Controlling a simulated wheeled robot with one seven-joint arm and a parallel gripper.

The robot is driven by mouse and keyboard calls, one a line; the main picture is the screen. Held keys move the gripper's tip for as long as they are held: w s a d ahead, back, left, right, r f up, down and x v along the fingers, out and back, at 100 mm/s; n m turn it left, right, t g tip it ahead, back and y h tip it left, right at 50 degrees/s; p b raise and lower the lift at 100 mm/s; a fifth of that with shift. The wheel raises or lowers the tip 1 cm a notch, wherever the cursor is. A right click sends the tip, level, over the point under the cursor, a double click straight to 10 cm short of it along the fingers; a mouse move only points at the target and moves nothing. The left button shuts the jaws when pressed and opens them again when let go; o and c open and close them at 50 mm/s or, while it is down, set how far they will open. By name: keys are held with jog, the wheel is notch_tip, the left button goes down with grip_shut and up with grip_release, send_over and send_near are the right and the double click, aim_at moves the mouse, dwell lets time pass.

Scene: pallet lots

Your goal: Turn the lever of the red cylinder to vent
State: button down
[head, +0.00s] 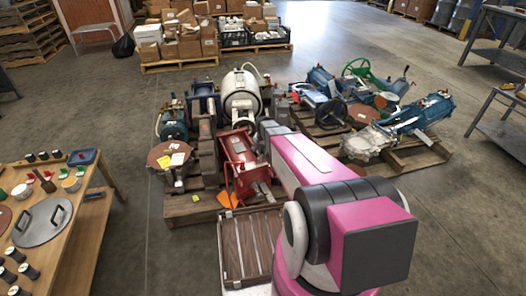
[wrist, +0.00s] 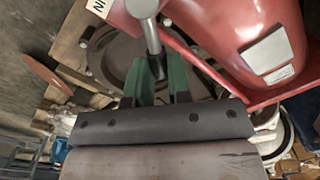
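The red cylinder (head: 238,155) lies on the near left pallet, among other machine parts. In the wrist view its red body (wrist: 240,30) fills the upper right, with a pale label plate on it. A grey metal lever (wrist: 151,35) with a rounded knob runs down from the top of the wrist view. My gripper (wrist: 165,75) has its two green fingers close on either side of the lever's lower part, and it looks shut on it. In the head view my pink arm hides the gripper and the lever.
A brown disc-like part (wrist: 115,60) lies behind the lever. An orange piece (head: 227,199) is at the pallet's front edge. A second loaded pallet (head: 405,158) stands right, a wooden table (head: 75,235) left. Open floor (head: 340,38) lies behind the pallets.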

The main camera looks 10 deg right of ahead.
jog(key=shift+w+a+n, duration=0.1)
jog(key=shift+a+n, duration=0.05)
jog(key=shift+n, duration=0.15)
jog(key=shift+w+a+n, duration=0.1)
jog(key=shift+a+n, duration=0.5)
jog(key=shift+n, duration=0.6)
jog(key=shift+w+a+n, duration=0.1)
jog(key=shift+a+n, duration=0.55)
jog(key=shift+n, duration=0.55)
jog(key=shift+w+a+n, duration=0.1)
jog(key=shift+a+n, duration=0.5)
jog(key=shift+n, duration=0.6)
jog(key=c, duration=1.1)
grip_release()
jog(key=shift+s, duration=0.1)
jog(key=shift+o, duration=0.2)
notch_tip(320, 180, up, 11)
jog(key=shift+d+f, duration=0.1)
